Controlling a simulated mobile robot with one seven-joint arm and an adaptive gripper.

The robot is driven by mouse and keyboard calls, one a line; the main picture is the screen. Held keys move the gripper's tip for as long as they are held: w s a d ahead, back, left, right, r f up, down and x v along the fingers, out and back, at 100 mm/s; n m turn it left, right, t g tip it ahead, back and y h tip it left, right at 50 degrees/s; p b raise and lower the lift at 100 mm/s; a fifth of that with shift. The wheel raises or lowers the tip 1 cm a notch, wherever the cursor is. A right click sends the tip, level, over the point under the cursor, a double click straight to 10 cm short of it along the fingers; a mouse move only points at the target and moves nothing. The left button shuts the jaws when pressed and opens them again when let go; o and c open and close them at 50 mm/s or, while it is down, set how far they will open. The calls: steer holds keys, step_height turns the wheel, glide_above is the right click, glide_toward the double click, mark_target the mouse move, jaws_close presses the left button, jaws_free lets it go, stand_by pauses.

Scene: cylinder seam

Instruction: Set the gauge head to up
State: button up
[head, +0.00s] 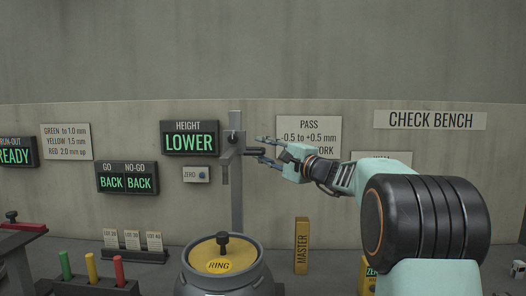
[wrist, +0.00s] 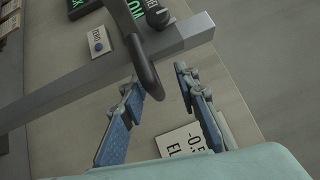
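The gauge head (head: 230,150) is a grey block on an upright grey post (head: 237,195) in the middle of the head view. A dark handle (head: 252,151) sticks out from it to the right. In the wrist view the handle (wrist: 144,68) hangs from a grey bar (wrist: 75,88). My gripper (head: 262,149) is open, with one finger above the handle and one below in the head view. In the wrist view the handle's end lies between the two blue fingertips of my gripper (wrist: 158,80). I cannot tell whether either finger touches it. The HEIGHT display (head: 189,138) reads LOWER.
A drum-like part with a yellow RING top (head: 215,262) stands below the head. A yellow MASTER block (head: 301,245) stands to its right. A ZERO button plate (head: 196,174) and a PASS sign (head: 309,133) are on the back wall. Coloured pins (head: 91,267) stand at front left.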

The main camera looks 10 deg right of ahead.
steer(key=shift+f, duration=0.1)
steer(key=v, duration=1.2)
